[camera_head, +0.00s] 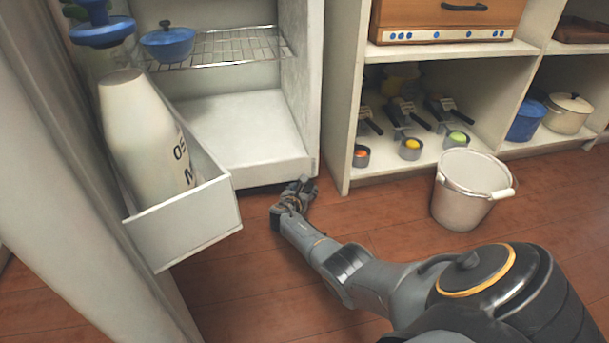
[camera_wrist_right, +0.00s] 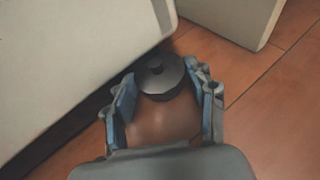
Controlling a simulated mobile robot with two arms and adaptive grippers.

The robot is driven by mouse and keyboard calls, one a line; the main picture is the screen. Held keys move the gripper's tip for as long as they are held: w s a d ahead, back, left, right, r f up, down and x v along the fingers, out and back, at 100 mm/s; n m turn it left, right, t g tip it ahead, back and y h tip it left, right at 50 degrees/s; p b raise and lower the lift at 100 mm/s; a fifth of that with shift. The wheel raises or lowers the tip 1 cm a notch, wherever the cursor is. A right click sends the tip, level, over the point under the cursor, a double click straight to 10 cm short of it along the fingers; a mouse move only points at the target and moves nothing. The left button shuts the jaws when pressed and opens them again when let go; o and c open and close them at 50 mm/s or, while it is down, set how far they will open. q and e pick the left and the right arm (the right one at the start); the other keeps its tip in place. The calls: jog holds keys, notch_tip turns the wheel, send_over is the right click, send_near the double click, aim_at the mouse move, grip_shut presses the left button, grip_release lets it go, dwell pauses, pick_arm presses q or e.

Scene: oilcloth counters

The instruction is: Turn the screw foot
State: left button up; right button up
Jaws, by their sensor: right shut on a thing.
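The screw foot (camera_wrist_right: 161,78) is a dark grey disc with a small stud on top, seen in the right wrist view. It sits low by the bottom edge of a white cabinet (camera_head: 252,170). My right gripper (camera_wrist_right: 166,90) has its two blue-padded fingers on either side of the foot and is shut on it. In the head view the right gripper (camera_head: 297,190) is down at floor level at the cabinet's front corner, and the foot cannot be made out there. My left gripper is not in view.
An open door bin (camera_head: 190,225) with a white bottle (camera_head: 140,130) juts out at left. A pale bucket (camera_head: 465,195) stands on the wooden floor at right. Shelves (camera_head: 385,172) hold small cups and pots. A wire rack (camera_head: 225,46) carries a blue pot (camera_head: 167,44).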

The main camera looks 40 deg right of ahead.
jog(key=shift+m+g, duration=0.4)
jog(key=shift+g, duration=0.1)
jog(key=o, duration=1.2)
jog(key=shift+c, duration=0.2)
jog(key=shift+a, duration=0.15)
jog(key=shift+v, duration=3.6)
jog(key=shift+s+f, duration=0.1)
